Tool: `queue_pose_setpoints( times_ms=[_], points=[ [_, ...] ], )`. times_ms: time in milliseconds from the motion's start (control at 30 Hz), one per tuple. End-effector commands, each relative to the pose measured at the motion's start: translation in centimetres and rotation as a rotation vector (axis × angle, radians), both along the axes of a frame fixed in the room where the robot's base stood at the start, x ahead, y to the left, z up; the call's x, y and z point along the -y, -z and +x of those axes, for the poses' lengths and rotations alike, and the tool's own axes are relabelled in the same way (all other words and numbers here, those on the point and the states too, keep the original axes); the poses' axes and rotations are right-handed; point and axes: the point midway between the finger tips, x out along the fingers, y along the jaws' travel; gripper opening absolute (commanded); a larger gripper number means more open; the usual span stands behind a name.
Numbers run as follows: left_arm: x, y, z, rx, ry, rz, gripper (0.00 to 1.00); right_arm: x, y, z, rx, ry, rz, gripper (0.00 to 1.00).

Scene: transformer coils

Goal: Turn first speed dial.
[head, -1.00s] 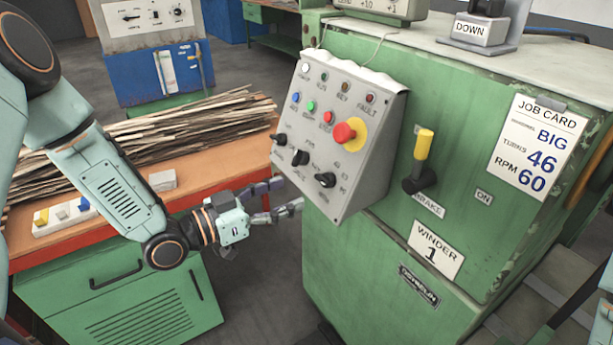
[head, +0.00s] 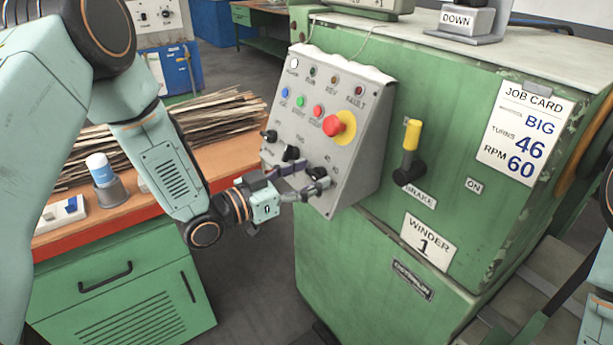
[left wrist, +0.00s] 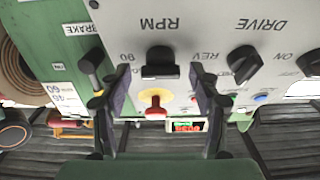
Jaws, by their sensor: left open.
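The grey control panel (head: 350,178) is on the front of the green winder 1 cabinet. Its black RPM dial (left wrist: 160,62) shows in the left wrist view, upside down, with "RPM" and "90" marked by it. In the head view the RPM dial (head: 316,172) is partly hidden by my left gripper (head: 312,178). My left gripper is open, with one finger on each side of the dial. In the left wrist view the gripper (left wrist: 160,95) shows gaps between both fingers and the dial. My right gripper is out of view.
The DRIVE dial (left wrist: 243,64) sits close beside one finger. A red stop button (head: 335,127) on yellow and a yellow-handled brake lever (head: 411,140) are nearby. A job card (head: 526,135) reads 46 turns, RPM 60. A workbench (head: 100,225) stands left.

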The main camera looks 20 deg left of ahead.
Motion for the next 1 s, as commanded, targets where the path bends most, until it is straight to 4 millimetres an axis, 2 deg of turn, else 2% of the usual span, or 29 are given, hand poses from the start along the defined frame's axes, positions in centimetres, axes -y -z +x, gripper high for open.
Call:
queue_pose_setpoints(
  times_ms=[233, 867, 1000],
  points=[
    [-0.01, 0.01, 0.04, 0.000, 0.000, 0.000, 0.61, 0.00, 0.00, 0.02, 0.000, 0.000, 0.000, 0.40],
    [0.00, 0.05, 0.02, -0.002, 0.000, 0.001, 0.08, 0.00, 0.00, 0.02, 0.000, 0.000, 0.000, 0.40],
    [0.02, 0.05, 0.01, -0.005, -0.001, -0.003, 0.07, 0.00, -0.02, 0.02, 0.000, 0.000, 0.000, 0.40]
  ],
)
